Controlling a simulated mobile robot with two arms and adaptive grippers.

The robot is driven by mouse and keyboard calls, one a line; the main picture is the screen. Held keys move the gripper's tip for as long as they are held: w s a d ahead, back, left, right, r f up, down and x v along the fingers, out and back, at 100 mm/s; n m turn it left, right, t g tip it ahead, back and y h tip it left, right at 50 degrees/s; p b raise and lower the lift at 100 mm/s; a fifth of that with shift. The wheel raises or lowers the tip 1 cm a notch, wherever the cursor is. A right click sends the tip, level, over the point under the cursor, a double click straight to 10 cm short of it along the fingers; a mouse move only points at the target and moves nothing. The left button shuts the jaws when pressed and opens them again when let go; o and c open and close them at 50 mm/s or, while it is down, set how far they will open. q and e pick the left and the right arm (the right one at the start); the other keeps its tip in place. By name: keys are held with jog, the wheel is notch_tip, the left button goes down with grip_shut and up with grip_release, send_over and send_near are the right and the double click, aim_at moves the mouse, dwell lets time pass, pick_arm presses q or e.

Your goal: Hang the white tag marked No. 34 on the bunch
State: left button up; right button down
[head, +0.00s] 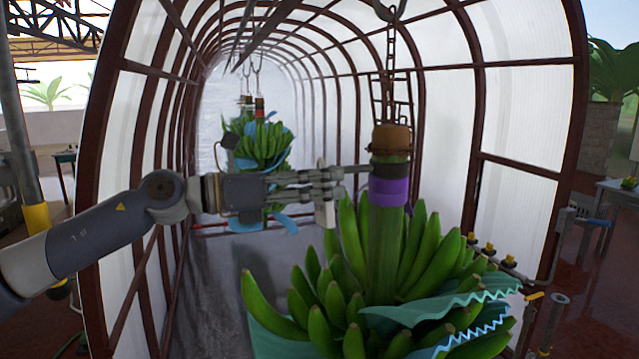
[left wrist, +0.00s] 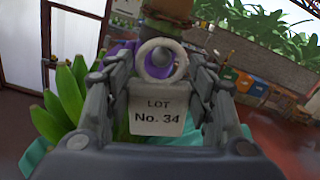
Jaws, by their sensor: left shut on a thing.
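The green banana bunch (head: 385,270) hangs by its thick stem from a chain, with a purple band (head: 388,190) around the stem below its brown top. My left gripper (head: 345,178) comes in from the left, its fingertips close to the stem's left side; I cannot tell whether they touch it. It is shut on the white tag (head: 325,213), seen nearly edge-on below the fingers. In the left wrist view the tag (left wrist: 158,115) reads "LOT No. 34". Its upper ring stands upright between the fingers, with the purple band behind. My right gripper is not in view.
Another bunch (head: 258,145) with blue sheeting hangs farther back in the tunnel. Blue-green sheeting (head: 430,310) spreads among the near bunch's lower bananas. A chain (head: 391,70) rises above the stem. Dark red tunnel ribs (head: 472,120) stand to the right.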

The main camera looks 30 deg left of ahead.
pick_arm(q)
jog(key=shift+p, duration=0.3)
dwell(0.4)
jog(key=shift+w+d+p, duration=0.25)
jog(key=shift+w+p, duration=0.15)
jog(key=shift+p, duration=0.8)
dwell(0.5)
jog(key=shift+w+d+p, duration=0.3)
jog(key=shift+d+p, duration=0.05)
jog(key=shift+p, duration=0.85)
dwell(0.5)
jog(key=shift+w+d+b, duration=0.1)
jog(key=shift+w+b, duration=0.05)
jog(key=shift+b, duration=0.2)
dwell(0.4)
jog(key=shift+w+d+b, duration=0.4)
jog(key=shift+w+b, duration=0.05)
jog(key=shift+b, duration=0.25)
jog(key=shift+w+d+p, duration=0.15)
jog(key=shift+p, duration=0.25)
jog(key=shift+w+d+p, duration=0.35)
jog(key=shift+w+p, duration=0.05)
jog(key=shift+p, duration=0.4)
jog(key=shift+d+f, duration=0.25)
jog(key=shift+f, duration=0.1)
dwell(0.8)
